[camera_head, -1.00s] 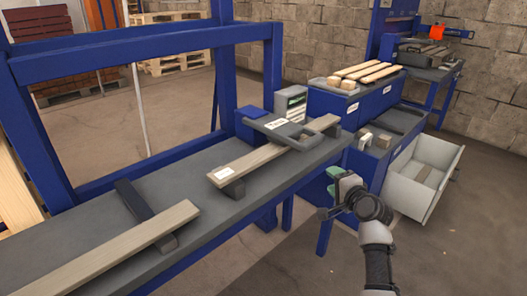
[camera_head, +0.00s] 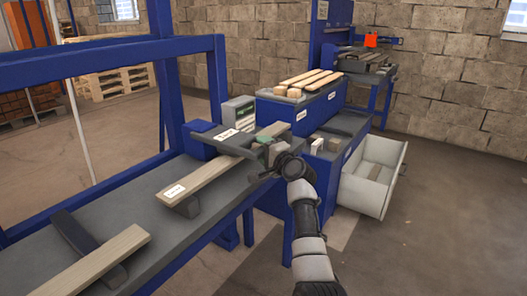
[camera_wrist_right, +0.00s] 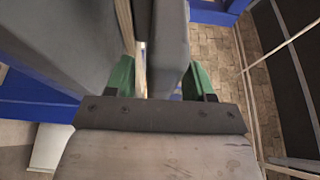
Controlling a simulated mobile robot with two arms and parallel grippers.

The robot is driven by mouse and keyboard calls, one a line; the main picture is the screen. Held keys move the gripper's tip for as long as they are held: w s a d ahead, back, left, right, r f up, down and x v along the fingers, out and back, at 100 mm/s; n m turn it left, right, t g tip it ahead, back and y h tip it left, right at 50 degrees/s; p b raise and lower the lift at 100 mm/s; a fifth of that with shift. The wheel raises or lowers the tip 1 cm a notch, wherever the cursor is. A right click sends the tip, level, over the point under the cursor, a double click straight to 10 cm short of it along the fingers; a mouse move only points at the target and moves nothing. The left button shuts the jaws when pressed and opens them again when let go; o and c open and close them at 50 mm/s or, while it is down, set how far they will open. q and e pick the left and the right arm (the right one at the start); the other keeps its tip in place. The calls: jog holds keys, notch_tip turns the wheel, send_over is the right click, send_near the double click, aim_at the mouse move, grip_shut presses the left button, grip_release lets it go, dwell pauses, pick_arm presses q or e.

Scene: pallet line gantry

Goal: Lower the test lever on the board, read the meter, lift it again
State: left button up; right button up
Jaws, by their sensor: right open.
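The board (camera_head: 210,180) is a long wooden plank with a white label, lying on supports on the grey bench. The grey test lever (camera_head: 228,146), with a white label, lies across the board's far part. The meter (camera_head: 239,113), a pale box with a dark display, stands behind it; its reading is too small to tell. My right gripper (camera_head: 268,138) is at the lever's right end and partly hides it. In the right wrist view its green fingers (camera_wrist_right: 158,80) are open, with a grey bar (camera_wrist_right: 168,45), apparently the lever, between them. My left gripper is out of view.
A blue cabinet (camera_head: 300,108) with wooden slats on top stands just beyond the lever. An open grey drawer (camera_head: 365,190) juts out at the right. Another plank (camera_head: 105,262) lies at the near left of the bench. Blue frame posts rise behind the bench.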

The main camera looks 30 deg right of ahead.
jog(key=shift+w, duration=0.2)
grip_shut()
jog(key=shift+r, duration=0.1)
